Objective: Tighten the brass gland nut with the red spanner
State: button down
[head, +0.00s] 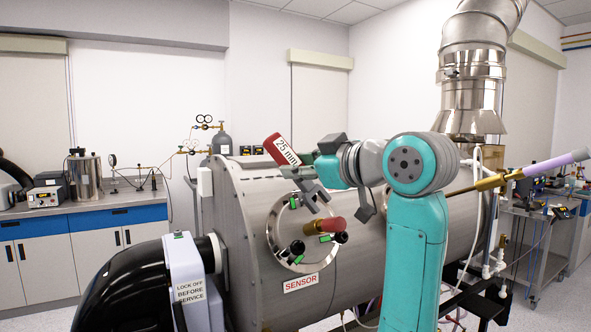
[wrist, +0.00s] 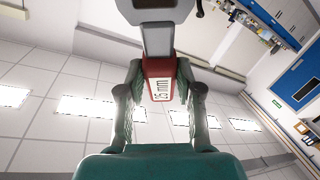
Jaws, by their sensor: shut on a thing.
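The red spanner, with a white "25 mm" label on its handle (head: 282,150), is held by my gripper (head: 305,170) in front of the chamber's round port. The wrist view shows my gripper (wrist: 160,82) with its two fingers on either side of the red handle (wrist: 159,68). The spanner's grey head points down toward the port's upper edge in the head view. A brass fitting (head: 311,228) with a red cylinder on it stands out from the port above the "SENSOR" label; it seems to be the gland nut. The spanner head looks apart from it.
Black knobs (head: 297,247) with green tags surround the brass fitting on the port flange (head: 274,228). A white lock-off box (head: 190,280) and a black duct stand front left. A brass and lilac rod (head: 540,166) sticks out at the right.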

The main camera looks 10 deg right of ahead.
jog(key=shift+s+d+r, duration=0.15)
jog(key=shift+s+r, duration=0.15)
jog(key=shift+s, duration=0.15)
jog(key=a+n, duration=0.1)
jog(key=s+a+f+n+g, duration=0.1)
jog(key=n, duration=0.1)
jog(key=shift+s+f+y, duration=0.2)
jog(key=shift+f+y, duration=0.05)
jog(key=shift+y, duration=0.15)
